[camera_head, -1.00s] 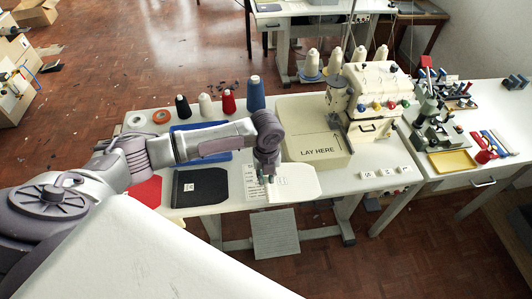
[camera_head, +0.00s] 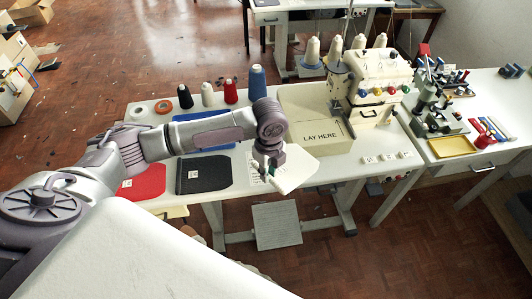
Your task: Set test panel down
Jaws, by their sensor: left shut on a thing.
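My left gripper (camera_head: 268,172) is shut on the near left edge of a cream-white panel (camera_head: 298,172). The panel looks turned, with its free end pointing up and right. It overlaps the front edge of the white table in the picture; I cannot tell how high it is above the top. The cream block marked "LAY HERE" (camera_head: 321,136) stands just behind and to the right of the panel. The gripper hides part of the panel's left end. My right gripper is not in view.
A black panel (camera_head: 203,174) and a red panel (camera_head: 146,183) lie left of the gripper. Thread cones, including a blue one (camera_head: 257,83), line the back edge. A sewing machine (camera_head: 375,82) stands right of the block. Small labelled tags (camera_head: 387,157) lie at front right.

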